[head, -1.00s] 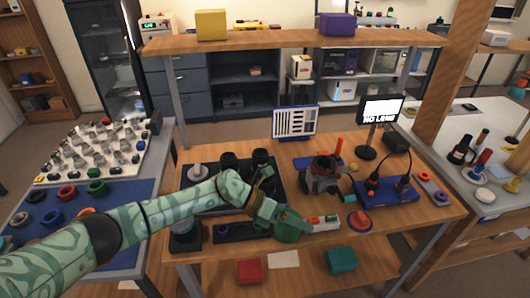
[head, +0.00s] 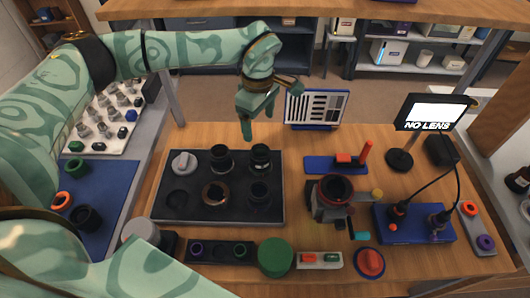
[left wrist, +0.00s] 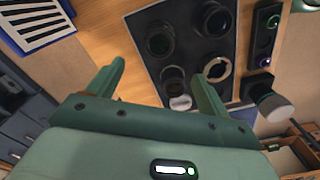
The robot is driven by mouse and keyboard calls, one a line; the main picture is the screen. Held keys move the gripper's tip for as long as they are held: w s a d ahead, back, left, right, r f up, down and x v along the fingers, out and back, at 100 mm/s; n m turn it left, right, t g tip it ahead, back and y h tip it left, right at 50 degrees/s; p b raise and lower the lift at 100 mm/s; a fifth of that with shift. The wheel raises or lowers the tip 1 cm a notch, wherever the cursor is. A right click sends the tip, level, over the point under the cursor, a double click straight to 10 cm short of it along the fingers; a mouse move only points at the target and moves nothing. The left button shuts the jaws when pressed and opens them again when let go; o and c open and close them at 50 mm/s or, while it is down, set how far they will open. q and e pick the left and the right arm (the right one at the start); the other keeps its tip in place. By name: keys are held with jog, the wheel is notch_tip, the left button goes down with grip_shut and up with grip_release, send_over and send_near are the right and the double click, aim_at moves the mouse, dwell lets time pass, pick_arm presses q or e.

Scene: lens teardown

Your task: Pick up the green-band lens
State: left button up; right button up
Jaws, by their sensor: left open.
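The black lens tray (head: 235,214) holds several dark lenses. The back right lens (head: 260,160) seems to show a faint greenish tint in the left wrist view (left wrist: 160,40), but I cannot clearly make out a green band. The back middle lens (head: 221,158) and front right lens (head: 258,194) look plain black. The front middle one (head: 215,194) has a tan ring. My left gripper (head: 258,126) is open and empty, raised behind the tray's back right corner, apart from every lens. Its spread fingers also show in the left wrist view (left wrist: 159,71). My right gripper is out of view.
A grey cap (head: 184,163) sits in the tray's back left, with an empty recess in front. A striped chart (head: 310,107) stands near the left gripper. A camera body (head: 331,198) stands right of the tray. A green disc (head: 275,257) lies in front.

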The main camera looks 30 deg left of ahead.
aim_at(260, 150)
pick_arm(q)
notch_tip(260, 150, down, 8)
jog(key=shift+f+b, duration=0.1)
jog(key=shift+b, duration=0.65)
jog(key=shift+f, duration=0.55)
notch_tip(260, 150, down, 5)
jog(key=shift+f+b, duration=0.1)
jog(key=shift+b, duration=0.75)
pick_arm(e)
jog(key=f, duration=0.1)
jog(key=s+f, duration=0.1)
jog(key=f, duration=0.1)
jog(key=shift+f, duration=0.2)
pick_arm(q)
jog(key=c, duration=1.3)
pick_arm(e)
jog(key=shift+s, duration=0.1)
